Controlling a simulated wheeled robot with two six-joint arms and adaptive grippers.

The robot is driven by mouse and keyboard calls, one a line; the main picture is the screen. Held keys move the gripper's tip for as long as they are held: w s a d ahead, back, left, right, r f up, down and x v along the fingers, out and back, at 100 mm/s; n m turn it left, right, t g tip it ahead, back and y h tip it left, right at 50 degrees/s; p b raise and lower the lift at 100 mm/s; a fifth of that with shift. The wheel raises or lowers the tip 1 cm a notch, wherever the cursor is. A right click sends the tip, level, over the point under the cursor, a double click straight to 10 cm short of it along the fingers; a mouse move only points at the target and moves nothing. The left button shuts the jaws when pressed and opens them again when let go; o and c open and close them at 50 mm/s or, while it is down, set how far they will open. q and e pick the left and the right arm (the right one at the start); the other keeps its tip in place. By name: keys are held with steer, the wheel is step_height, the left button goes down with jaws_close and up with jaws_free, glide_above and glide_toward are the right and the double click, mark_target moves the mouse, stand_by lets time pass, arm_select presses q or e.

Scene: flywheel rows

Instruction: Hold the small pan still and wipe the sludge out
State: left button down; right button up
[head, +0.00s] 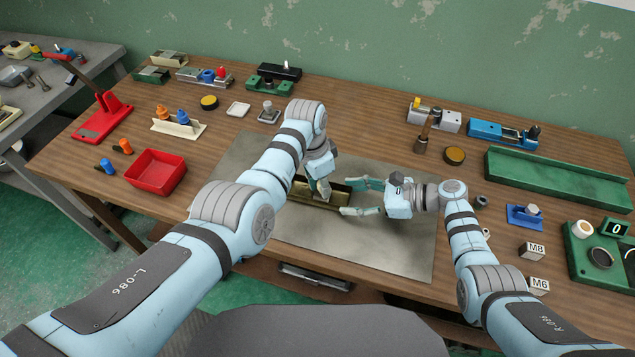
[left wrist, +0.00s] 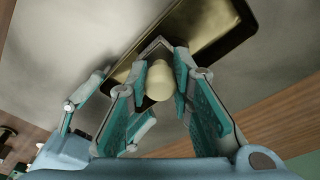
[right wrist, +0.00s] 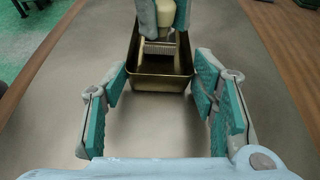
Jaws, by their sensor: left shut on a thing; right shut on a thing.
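The small pan (head: 299,192) is a long brass-coloured tray lying flat on a grey mat. It also shows in the left wrist view (left wrist: 205,28) and the right wrist view (right wrist: 160,84). My right gripper (head: 353,197) is shut on the pan's right end, one finger along each long side. My left gripper (head: 322,186) is shut on a wiping tool with a cream handle (left wrist: 160,80). The tool's pale, ridged head (right wrist: 159,47) is down inside the pan. The sludge cannot be made out clearly; the pan's floor looks dark olive, partly hidden by my left gripper.
The grey mat (head: 410,250) is clear around the pan. A red bin (head: 157,171) stands at left, with small racks and fixtures along the back. A long green tray (head: 556,178), a blue block and a green scale stand at right.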

arm_select(q)
steer(key=shift+w+a, duration=0.3)
steer(key=shift+a, duration=0.65)
steer(key=shift+s+d+f, duration=0.1)
steer(key=shift+s+d, duration=0.1)
steer(key=shift+d, duration=0.3)
steer(key=shift+s+d, duration=0.15)
steer(key=shift+d, duration=0.3)
steer(key=shift+w+a, duration=0.2)
steer(key=shift+a, duration=0.25)
steer(key=shift+w+a, duration=0.15)
steer(key=shift+a, duration=0.3)
steer(key=shift+s+d, duration=0.2)
steer(key=shift+d, duration=0.15)
steer(key=shift+w+d, duration=0.1)
steer(key=shift+w, duration=0.05)
arm_select(e)
steer(key=shift+a, duration=0.1)
